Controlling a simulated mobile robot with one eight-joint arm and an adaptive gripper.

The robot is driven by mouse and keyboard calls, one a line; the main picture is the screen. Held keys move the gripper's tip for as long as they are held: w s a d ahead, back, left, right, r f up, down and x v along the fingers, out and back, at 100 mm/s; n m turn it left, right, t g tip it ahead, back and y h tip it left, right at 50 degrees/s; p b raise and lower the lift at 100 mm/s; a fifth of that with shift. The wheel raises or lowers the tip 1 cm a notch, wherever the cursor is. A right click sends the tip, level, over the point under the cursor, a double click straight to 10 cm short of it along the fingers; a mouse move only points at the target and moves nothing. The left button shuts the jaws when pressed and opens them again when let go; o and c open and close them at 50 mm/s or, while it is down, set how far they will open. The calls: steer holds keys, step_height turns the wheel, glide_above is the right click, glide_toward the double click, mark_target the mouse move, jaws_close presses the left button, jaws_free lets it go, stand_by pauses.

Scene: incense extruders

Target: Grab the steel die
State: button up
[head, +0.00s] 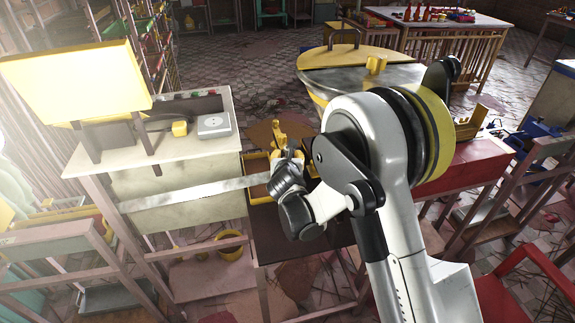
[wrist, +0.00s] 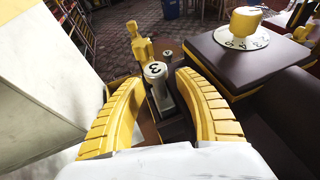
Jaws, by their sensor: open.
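The steel die looks to be the grey metal piece with a round top marked 3 (wrist: 155,71), standing upright in the wrist view. My gripper (wrist: 158,82) is open, with one curved yellow finger to the left of the die and one to the right. The die shows between the fingertips, with gaps on both sides; its lower part is partly hidden. A smaller steel piece (wrist: 168,55) stands just behind it. In the head view my gripper (head: 288,157) is over the shelf between the benches, and I cannot make out the die there.
A yellow figure-like piece (wrist: 138,43) stands behind the die. A dark box with a numbered dial and yellow knob (wrist: 245,21) is close on the right. A pale panel (wrist: 50,70) rises on the left. A bench with a scale (head: 214,124) stands left of my arm.

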jaws_close()
steer(key=shift+r, duration=0.1)
